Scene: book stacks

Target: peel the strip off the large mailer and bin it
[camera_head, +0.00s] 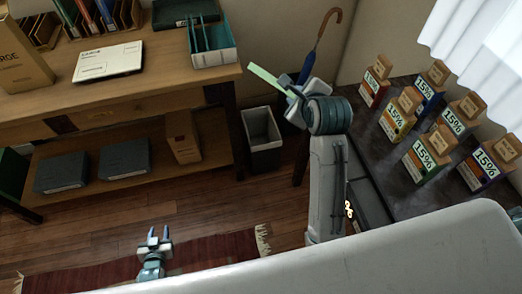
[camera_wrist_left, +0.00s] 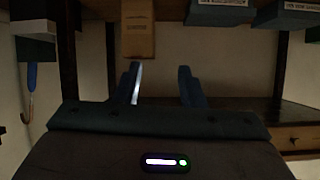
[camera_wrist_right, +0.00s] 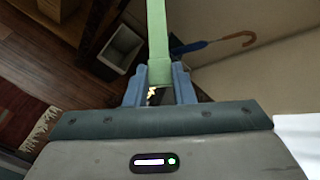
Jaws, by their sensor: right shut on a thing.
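My right gripper (camera_head: 297,90) is shut on a pale green strip (camera_head: 264,76), which sticks out past the fingertips. In the right wrist view the strip (camera_wrist_right: 157,35) runs straight up from between the fingers (camera_wrist_right: 159,84). A grey bin (camera_head: 266,158) stands on the floor by the table end, below and left of the right gripper. The bin (camera_wrist_right: 118,50) also shows in the right wrist view, left of the strip. A brown mailer marked "RGE" (camera_head: 20,62) stands at the table's left, partly cut off. My left gripper (camera_head: 158,233) is open and empty, low over the floor.
The wooden table (camera_head: 160,75) holds a white envelope (camera_head: 108,62), a teal file box (camera_head: 212,45) and book racks. Its lower shelf holds grey boxes (camera_head: 124,158). A blue umbrella (camera_head: 314,55) leans behind my right gripper. A dark table (camera_head: 400,165) at right carries several "15%" boxes.

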